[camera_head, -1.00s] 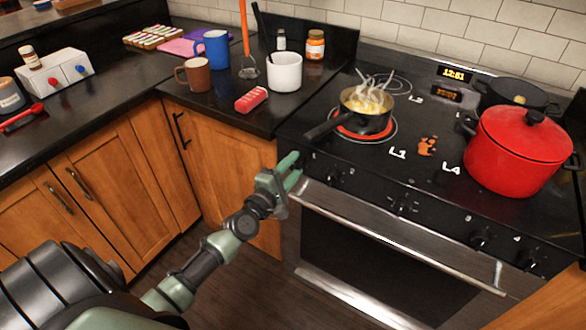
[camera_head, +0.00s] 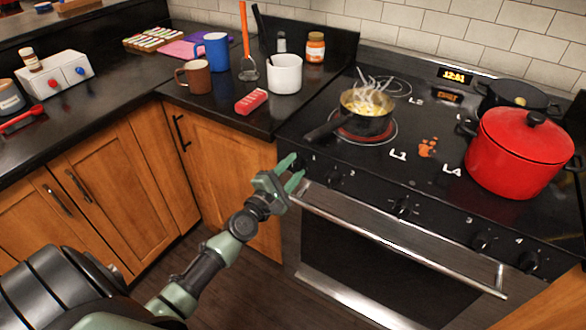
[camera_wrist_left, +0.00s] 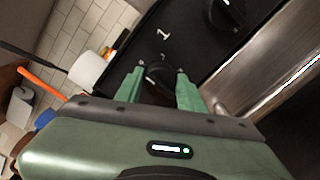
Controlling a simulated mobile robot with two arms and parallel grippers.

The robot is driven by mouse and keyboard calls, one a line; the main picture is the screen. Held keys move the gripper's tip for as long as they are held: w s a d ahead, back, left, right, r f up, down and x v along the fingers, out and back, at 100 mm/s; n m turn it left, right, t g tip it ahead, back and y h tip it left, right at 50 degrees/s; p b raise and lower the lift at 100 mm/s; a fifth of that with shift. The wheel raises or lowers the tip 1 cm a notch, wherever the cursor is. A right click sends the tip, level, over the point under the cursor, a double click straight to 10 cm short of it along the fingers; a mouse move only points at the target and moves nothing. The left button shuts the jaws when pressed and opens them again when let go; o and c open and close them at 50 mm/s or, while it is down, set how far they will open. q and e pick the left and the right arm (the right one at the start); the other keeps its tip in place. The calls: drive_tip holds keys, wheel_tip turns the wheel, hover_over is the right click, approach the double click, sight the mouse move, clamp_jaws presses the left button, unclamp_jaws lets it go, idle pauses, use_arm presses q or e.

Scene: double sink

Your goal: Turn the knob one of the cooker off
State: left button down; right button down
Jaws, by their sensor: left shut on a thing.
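Knob one (camera_wrist_left: 157,77) is a dark round knob at the left end of the cooker's black front panel, beside a white "1". My left gripper (camera_head: 294,169) is at this end of the panel. In the left wrist view its green fingers (camera_wrist_left: 159,73) stand on both sides of the knob and are shut on it. In the head view the fingers partly hide the knob. The cooker (camera_head: 395,205) has a black top and a steel oven front. A steaming pan (camera_head: 366,122) sits on the glowing red front-left burner. My right gripper is not in view.
Knob two (camera_head: 333,177) is just right of the gripper, with more knobs further along. The steel oven handle (camera_head: 400,240) runs below the panel. A red pot (camera_head: 515,150) stands on the right of the cooktop. A red block (camera_head: 251,101) and mugs are on the left counter.

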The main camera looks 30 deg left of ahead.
use_arm(q)
drive_tip(key=c, duration=0.9)
unclamp_jaws()
drive_tip(key=shift+s, duration=0.1)
drive_tip(key=s+b, duration=0.1)
drive_tip(key=s, duration=0.6)
drive_tip(key=shift+s, duration=0.3)
